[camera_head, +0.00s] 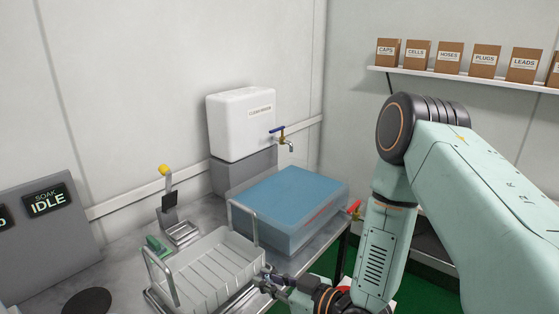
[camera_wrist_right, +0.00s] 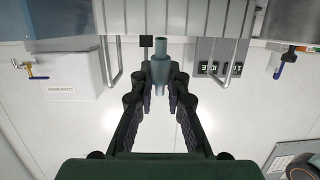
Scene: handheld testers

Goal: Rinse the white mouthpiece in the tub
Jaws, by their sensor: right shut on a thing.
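My right gripper (camera_head: 270,282) is low in the head view, at the near right corner of the white rack. In the right wrist view its fingers (camera_wrist_right: 161,88) are closed on both sides of a stepped, tube-shaped mouthpiece (camera_wrist_right: 160,68), which looks blue-grey in the shade there. In the head view the mouthpiece is too small and covered to make out clearly. The clear tub (camera_head: 318,232) of blue water stands behind the rack, away from the gripper. My left gripper is not in view.
A white ribbed rack (camera_head: 205,270) with tall wire handles stands in front of the tub. A white tank (camera_head: 240,125) with a blue-handled tap is behind. A yellow-topped tester (camera_head: 168,185) stands left, near a grey "SOAK IDLE" panel (camera_head: 40,235). The tub's top is open.

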